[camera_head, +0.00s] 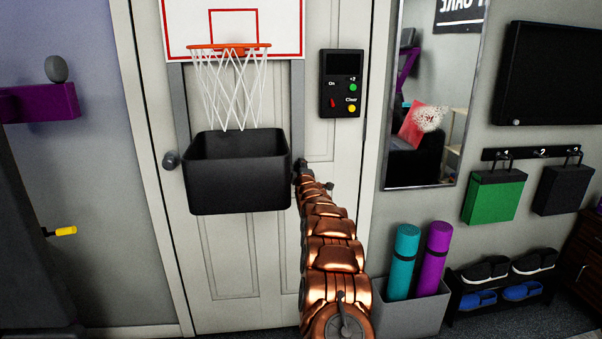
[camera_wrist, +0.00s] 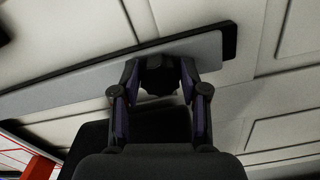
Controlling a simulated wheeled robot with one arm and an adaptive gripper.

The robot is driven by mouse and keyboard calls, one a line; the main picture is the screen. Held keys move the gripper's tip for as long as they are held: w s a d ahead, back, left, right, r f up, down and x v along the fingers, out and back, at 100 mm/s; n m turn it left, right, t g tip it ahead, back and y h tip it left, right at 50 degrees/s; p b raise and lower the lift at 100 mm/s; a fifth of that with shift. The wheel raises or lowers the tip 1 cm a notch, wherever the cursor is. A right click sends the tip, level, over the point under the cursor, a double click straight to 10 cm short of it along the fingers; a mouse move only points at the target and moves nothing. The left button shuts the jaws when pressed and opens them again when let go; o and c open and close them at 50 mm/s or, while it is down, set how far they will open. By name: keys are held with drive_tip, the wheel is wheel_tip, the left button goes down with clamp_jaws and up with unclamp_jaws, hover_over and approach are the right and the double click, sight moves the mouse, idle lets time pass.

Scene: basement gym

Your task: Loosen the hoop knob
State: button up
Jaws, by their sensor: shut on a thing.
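The mini basketball hoop (camera_head: 230,47) with its white net hangs on a white door. A grey strut (camera_head: 298,100) runs down from its backboard on the right; in the wrist view the strut (camera_wrist: 95,81) lies slanted against the door. The dark hoop knob (camera_wrist: 157,78) sits on the strut near its end. My gripper (camera_wrist: 160,80) has one finger on each side of the knob and is shut on it. In the head view my gripper (camera_head: 303,172) is at the bin's right edge, and the knob cannot be made out there.
A black bin (camera_head: 238,185) hangs below the net, close left of my gripper. A black scoreboard box (camera_head: 341,83) is on the door above right. A door knob (camera_head: 171,160) is at the left. A grey box (camera_head: 412,315) with rolled mats stands right of my arm.

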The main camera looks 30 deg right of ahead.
idle(0.3)
drive_tip(key=o, duration=1.1)
drive_tip(key=shift+o, duration=0.2)
drive_tip(key=shift+s, duration=0.1)
drive_tip(key=v, duration=1.2)
